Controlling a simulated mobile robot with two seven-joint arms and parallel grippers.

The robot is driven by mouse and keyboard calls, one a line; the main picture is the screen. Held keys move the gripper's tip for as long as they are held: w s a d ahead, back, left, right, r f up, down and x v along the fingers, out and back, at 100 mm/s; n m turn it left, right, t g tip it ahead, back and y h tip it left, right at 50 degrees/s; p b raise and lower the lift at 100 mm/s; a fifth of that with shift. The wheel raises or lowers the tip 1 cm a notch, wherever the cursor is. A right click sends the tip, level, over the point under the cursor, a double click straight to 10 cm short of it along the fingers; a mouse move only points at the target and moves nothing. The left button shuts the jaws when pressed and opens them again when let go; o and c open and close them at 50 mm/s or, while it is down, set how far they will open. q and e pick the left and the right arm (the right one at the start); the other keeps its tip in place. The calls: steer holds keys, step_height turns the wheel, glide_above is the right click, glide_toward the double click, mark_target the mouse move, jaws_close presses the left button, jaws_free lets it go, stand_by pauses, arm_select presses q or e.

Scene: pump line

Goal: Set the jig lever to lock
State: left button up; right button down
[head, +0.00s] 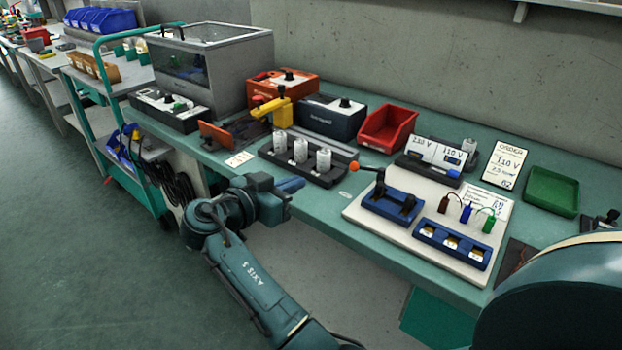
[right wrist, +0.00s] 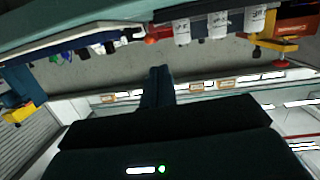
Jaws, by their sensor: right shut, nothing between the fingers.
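The jig is a blue frame (head: 390,206) with dark posts, on a pale board at the front of the bench. Its lever (head: 368,169) has an orange ball knob (head: 354,166) and sticks out to the left, roughly level. No lock marking can be read. In the right wrist view, which is upside down, the orange knob (right wrist: 151,40) shows at the bench edge. My right gripper (head: 298,184) is shut and empty, left of the lever and apart from it, by the bench's front edge. Its closed fingers also show in the right wrist view (right wrist: 160,72). My left gripper is not in view.
A dark block with white cylinders (head: 300,151) stands left of the jig, with a yellow clamp (head: 275,106) behind. A blue three-slot tray (head: 451,244) and small coloured plugs (head: 466,212) lie right of the jig. A trolley (head: 130,125) stands left. Floor before the bench is free.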

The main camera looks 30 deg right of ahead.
steer(key=d+n+t+p, duration=0.1)
steer(key=d+n+t, duration=0.1)
steer(key=d+n, duration=0.1)
steer(key=d+r+n+t+p, duration=0.1)
steer(key=d+n+t, duration=0.1)
steer(key=n, duration=0.3)
steer(key=d+n+t+p, duration=0.2)
steer(key=d+n, duration=0.1)
steer(key=d, duration=0.1)
steer(key=shift+w+r+n+h, duration=0.3)
steer(key=shift+r+n+h, duration=0.1)
steer(key=s+d+r+n+t+y+p, duration=0.1)
steer(key=d+r+n+t+y+p, duration=0.25)
steer(key=n+t, duration=0.65)
steer(key=m+g+y+p, duration=0.8)
steer(key=m+g+y, duration=0.5)
steer(key=m, duration=1.1)
glide_toward(367, 168)
steer(key=s+t+y, duration=0.2)
steer(key=s, duration=0.2)
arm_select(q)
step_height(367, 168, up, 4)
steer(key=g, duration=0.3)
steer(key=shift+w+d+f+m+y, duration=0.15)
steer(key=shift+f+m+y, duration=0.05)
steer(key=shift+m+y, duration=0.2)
arm_select(e)
steer(key=shift+w+r+h, duration=0.15)
steer(key=shift+h, duration=0.1)
steer(key=shift+w, duration=0.1)
